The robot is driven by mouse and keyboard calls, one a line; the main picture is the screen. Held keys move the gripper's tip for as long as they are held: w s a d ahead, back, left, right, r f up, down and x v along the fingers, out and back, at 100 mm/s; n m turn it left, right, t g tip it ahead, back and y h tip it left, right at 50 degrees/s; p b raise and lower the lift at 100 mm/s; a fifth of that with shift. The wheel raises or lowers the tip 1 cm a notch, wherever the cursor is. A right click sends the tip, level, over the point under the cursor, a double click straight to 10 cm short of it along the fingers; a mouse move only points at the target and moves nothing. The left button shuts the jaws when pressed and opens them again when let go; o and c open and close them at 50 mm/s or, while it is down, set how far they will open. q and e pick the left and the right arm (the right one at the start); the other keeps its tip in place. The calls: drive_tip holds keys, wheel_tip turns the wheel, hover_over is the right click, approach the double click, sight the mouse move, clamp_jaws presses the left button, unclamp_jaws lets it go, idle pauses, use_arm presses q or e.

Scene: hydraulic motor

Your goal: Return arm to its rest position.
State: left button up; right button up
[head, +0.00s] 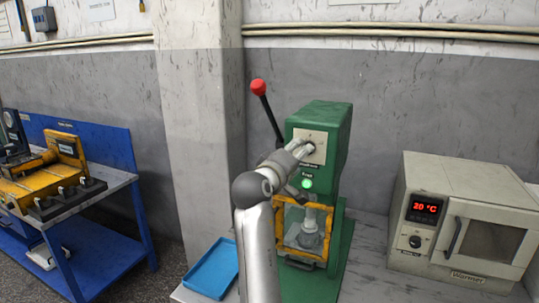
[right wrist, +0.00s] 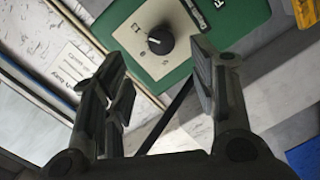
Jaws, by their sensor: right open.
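My right arm (head: 262,235) reaches up from the bottom of the head view to the front of the green press (head: 320,120). My right gripper (head: 302,151) is in front of the press's control plate and partly hides it. In the right wrist view the gripper (right wrist: 160,60) is open, with nothing between its fingers. A black round knob (right wrist: 160,40) on a beige plate lies beyond the gap between the fingertips and looks clear of them. My left gripper is not in view.
The press has a red-tipped lever (head: 258,87), a lit green button (head: 307,184) and a yellow-framed guard (head: 282,247). A blue tray (head: 211,268) lies to its left, a beige warmer (head: 455,215) to its right. A blue workbench (head: 95,150) stands further left.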

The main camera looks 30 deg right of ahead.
drive_tip(key=shift+f, duration=0.1)
drive_tip(key=s+a+f+g+y, duration=0.1)
drive_tip(key=s+f+y, duration=0.1)
drive_tip(key=s+f, duration=0.5)
drive_tip(key=s+a+f+y, duration=0.2)
drive_tip(key=f, duration=1)
drive_tip(key=s+a+f+g+y, duration=0.1)
drive_tip(key=s+f+y, duration=0.3)
drive_tip(key=f, duration=0.5)
drive_tip(key=s+a+f+g+y, duration=0.2)
drive_tip(key=s+a+f, duration=0.2)
drive_tip(key=s, duration=0.4)
drive_tip(key=s+a+f+g+y, duration=0.15)
drive_tip(key=s+a+f, duration=0.25)
drive_tip(key=s, duration=0.5)
drive_tip(key=s+a+f+g+y, duration=0.15)
drive_tip(key=s+a+f, duration=0.25)
drive_tip(key=s, duration=0.4)
wheel_tip(320, 180, down, 27)
drive_tip(key=s+g, duration=0.1)
drive_tip(key=s, duration=0.1)
drive_tip(key=s+d+f+g, duration=0.1)
drive_tip(key=s+d+f, duration=0.1)
drive_tip(key=s+f, duration=1.3)
drive_tip(key=shift+s+d+f, duration=0.3)
drive_tip(key=shift+s, duration=0.6)
